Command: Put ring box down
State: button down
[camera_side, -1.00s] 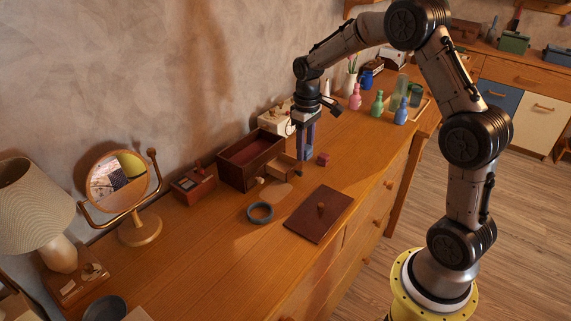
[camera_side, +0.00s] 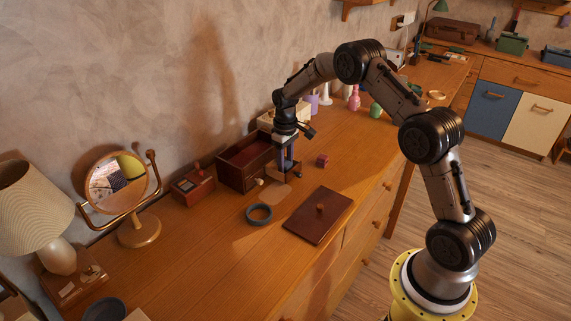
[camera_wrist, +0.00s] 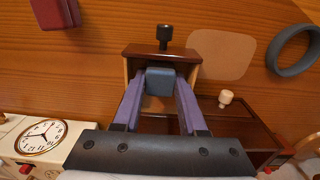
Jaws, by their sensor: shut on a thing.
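My gripper (camera_side: 287,168) is shut on a small blue-grey box, likely the ring box (camera_wrist: 160,78). In the wrist view the box sits between the two purple fingertips. It is over or inside a small pulled-out drawer (camera_wrist: 146,53) with a dark knob (camera_wrist: 165,34). I cannot tell whether the box touches the drawer's floor. In the side view the fingers stand upright at the drawer, which juts from a dark brown open-topped chest (camera_side: 232,175). The held box is mostly hidden there.
A dark red cube (camera_side: 322,160) lies right of the drawer. A cream clock box (camera_wrist: 35,140) stands beside the chest. Tabletop between these is clear.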

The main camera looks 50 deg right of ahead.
jog(key=shift+f, duration=0.15)
jog(key=c, duration=0.7)
grip_release()
jog(key=shift+c, duration=0.2)
